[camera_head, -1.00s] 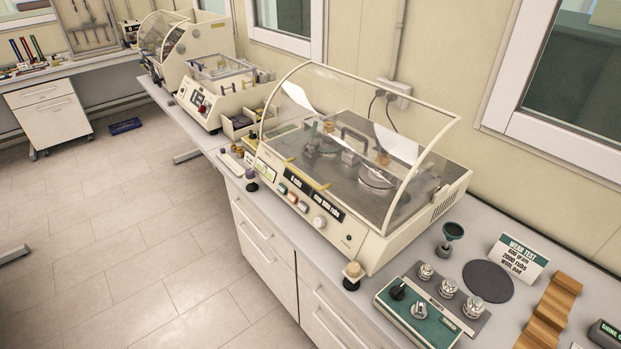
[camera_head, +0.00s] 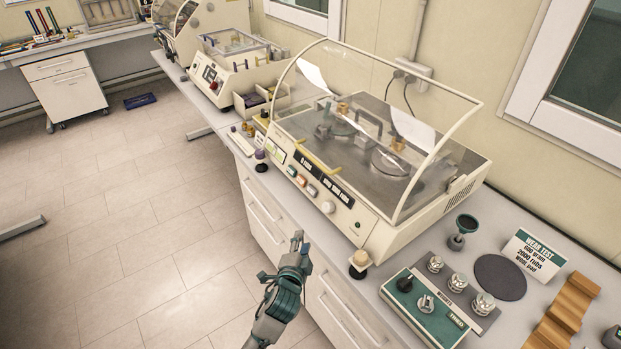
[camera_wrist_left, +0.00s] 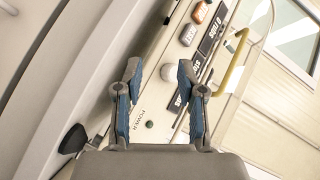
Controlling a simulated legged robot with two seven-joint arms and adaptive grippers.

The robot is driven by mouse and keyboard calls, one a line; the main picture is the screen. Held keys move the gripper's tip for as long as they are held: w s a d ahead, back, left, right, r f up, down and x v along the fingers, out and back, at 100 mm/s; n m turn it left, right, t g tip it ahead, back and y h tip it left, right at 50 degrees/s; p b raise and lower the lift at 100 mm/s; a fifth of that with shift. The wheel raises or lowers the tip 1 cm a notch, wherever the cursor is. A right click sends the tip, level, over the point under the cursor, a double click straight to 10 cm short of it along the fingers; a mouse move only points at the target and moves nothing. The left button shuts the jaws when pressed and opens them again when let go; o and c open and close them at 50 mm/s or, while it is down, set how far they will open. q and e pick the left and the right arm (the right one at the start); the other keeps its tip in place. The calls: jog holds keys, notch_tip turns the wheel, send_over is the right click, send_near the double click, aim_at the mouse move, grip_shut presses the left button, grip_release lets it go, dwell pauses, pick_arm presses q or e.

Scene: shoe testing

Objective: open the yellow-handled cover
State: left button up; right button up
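The clear curved cover (camera_head: 385,85) is down over the cream test machine (camera_head: 375,225). Its yellow handle (camera_head: 320,164) lies along the front lower edge, above the button panel. In the left wrist view the yellow handle (camera_wrist_left: 236,65) is right of the fingers, beyond them. My left gripper (camera_head: 299,245) is in front of the machine, above the drawers, apart from the handle. In the left wrist view the left gripper (camera_wrist_left: 160,75) is open and empty, its fingers either side of the front panel. My right gripper is not in view.
A cream knob on a dark base (camera_head: 359,262) stands at the machine's near corner. A green control box (camera_head: 430,310), metal weights (camera_head: 457,283), a black disc (camera_head: 500,277) and a wear test card (camera_head: 535,255) occupy the bench at right. Open floor lies left.

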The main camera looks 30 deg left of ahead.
aim_at(311, 158)
pick_arm(q)
jog(key=w+a+r+m+t+y, duration=0.1)
jog(key=w+r+t, duration=0.1)
jog(key=r, duration=0.4)
jog(key=w+a+r+m+t+y, duration=0.1)
jog(key=w+a+r+m+t, duration=0.15)
jog(key=r, duration=0.35)
jog(key=shift+n+g, duration=0.35)
jog(key=shift+g, duration=0.1)
jog(key=x, duration=1.6)
jog(key=shift+w+d, duration=0.25)
jog(key=shift+d, duration=0.15)
grip_shut()
